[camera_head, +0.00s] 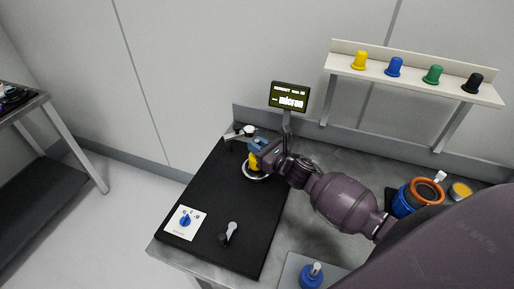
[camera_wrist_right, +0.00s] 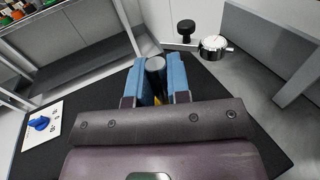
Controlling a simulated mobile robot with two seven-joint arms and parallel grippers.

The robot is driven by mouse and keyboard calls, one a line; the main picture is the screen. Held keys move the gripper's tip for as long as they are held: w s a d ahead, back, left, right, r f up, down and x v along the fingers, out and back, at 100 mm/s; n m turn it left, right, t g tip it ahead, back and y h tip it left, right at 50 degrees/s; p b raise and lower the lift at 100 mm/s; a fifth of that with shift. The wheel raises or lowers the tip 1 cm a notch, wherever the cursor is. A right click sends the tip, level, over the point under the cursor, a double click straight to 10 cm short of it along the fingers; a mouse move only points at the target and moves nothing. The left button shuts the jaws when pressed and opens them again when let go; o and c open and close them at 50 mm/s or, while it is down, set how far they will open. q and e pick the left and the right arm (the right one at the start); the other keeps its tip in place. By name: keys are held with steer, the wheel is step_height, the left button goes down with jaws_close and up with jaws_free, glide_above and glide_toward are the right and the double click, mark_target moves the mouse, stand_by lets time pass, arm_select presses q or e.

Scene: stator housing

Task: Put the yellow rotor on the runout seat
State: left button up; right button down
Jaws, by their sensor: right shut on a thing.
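The yellow rotor (camera_head: 253,162) is in my right gripper (camera_head: 261,147) at the far part of the black mat in the head view. In the right wrist view, the blue fingers of my right gripper (camera_wrist_right: 157,78) are shut around the rotor's grey shaft (camera_wrist_right: 155,66); a little yellow shows below it. The runout seat shows as a pale round rim (camera_head: 257,178) directly under the rotor. The gripper and rotor hide most of it. I cannot tell whether the rotor rests on the seat or hangs just above it. My left gripper is not in view.
A dial gauge on an arm (camera_head: 240,133) stands close beside the rotor; its dial (camera_wrist_right: 214,45) shows in the wrist view. A display (camera_head: 289,97) stands behind. The mat's middle (camera_head: 215,195) is clear.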

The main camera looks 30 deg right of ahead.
steer(key=shift+f, duration=0.25)
steer(key=c, duration=1.5)
jaws_free()
steer(key=shift+f, duration=0.25)
steer(key=o, duration=0.4)
steer(key=shift+r, duration=0.15)
steer(key=b+v, duration=0.1)
steer(key=v, duration=1.1)
